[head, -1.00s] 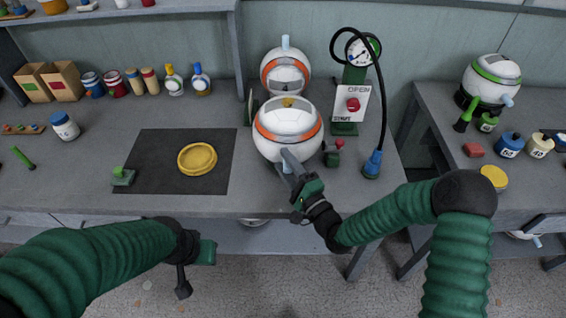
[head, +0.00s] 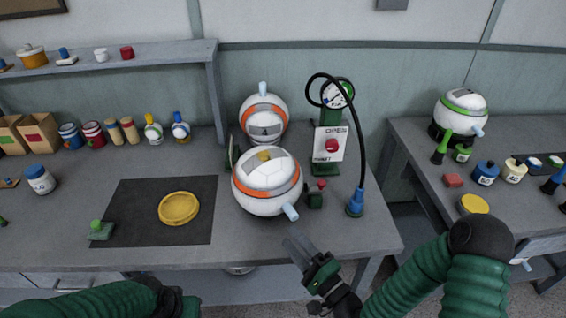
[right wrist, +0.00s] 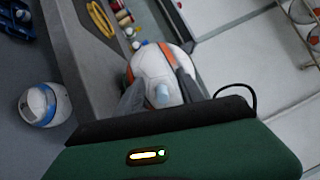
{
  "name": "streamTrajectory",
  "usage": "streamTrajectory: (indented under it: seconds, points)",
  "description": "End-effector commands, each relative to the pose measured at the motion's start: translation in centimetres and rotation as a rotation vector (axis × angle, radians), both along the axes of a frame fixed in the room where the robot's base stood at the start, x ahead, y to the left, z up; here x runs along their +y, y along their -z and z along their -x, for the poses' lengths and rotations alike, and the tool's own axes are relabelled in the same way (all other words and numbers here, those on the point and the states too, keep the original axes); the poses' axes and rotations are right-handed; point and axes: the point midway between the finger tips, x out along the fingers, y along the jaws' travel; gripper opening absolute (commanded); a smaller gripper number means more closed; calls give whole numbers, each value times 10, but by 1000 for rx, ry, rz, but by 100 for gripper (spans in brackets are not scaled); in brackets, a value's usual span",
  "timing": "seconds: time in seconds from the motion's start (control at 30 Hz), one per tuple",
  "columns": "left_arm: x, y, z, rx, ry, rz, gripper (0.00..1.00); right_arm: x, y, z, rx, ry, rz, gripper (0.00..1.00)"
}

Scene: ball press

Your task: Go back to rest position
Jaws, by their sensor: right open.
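My right gripper (head: 296,246) is open and empty in front of the table's front edge. It is apart from the white ball with an orange band (head: 266,181), which stands on the table with its light-blue handle (head: 290,212) toward me. In the right wrist view the open fingers (right wrist: 160,92) frame the same ball (right wrist: 158,65) beyond them. My left gripper (head: 190,301) shows only partly at the bottom edge of the head view; its fingers are out of sight.
A second orange-banded ball (head: 263,120) stands behind. A gauge stand (head: 330,140) with a black hose is to the right. A yellow disc (head: 179,208) lies on the dark mat (head: 130,200). A side table (head: 415,150) stands at right, with a gap between the tables.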

Motion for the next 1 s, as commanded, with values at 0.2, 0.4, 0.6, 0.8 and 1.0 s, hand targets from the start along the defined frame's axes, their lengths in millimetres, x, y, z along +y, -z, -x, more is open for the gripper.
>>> streamTrajectory:
  seconds: [0.2, 0.4, 0.6, 0.8, 1.0]
  points:
    - [0, -17, 0, 0, 0, 0, 36, 2, 32, -2, 64, -58, 488, 44]
    - [0, -41, 0, 0, 0, 0, 36, -74, 57, 21, 239, -200, 1313, 44]
    - [0, -61, 0, 0, 0, 0, 36, -134, 10, 96, 469, -477, 1705, 44]
    - [0, -66, 0, 0, 0, 0, 36, -133, -13, 144, 531, -673, 1724, 44]
    - [0, -65, 0, 0, 0, 0, 36, -133, -12, 148, 535, -688, 1723, 44]
